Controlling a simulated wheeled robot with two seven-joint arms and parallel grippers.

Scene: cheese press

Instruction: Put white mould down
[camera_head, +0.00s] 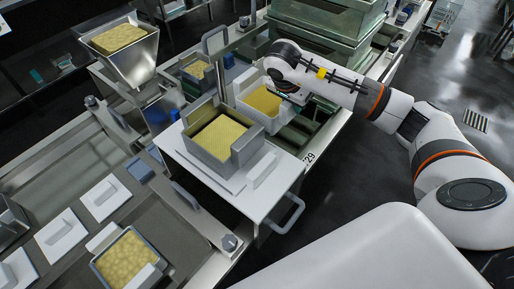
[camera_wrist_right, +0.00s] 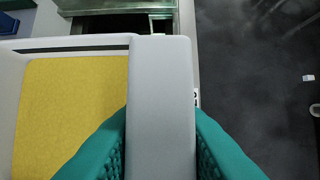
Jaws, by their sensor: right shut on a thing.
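The white mould (camera_head: 245,117) holds a yellow cheese mass (camera_head: 263,100) and is upright, just behind a grey mould in the head view. My right gripper (camera_head: 284,92) is at its right side. In the right wrist view the teal fingers of my right gripper (camera_wrist_right: 160,115) are shut on the thick pale handle wall of the white mould (camera_wrist_right: 160,75). The yellow filling (camera_wrist_right: 70,115) lies left of the fingers. The underside of the mould is hidden, so I cannot tell whether it rests on a surface. My left gripper is not in view.
A grey mould (camera_head: 243,149) with yellow filling stands on a white platform (camera_head: 201,176) in front. A metal hopper (camera_head: 137,66) stands at the upper left. Green crates (camera_head: 325,48) are stacked behind. White lids (camera_head: 61,235) and another filled mould (camera_head: 104,267) lie at the lower left.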

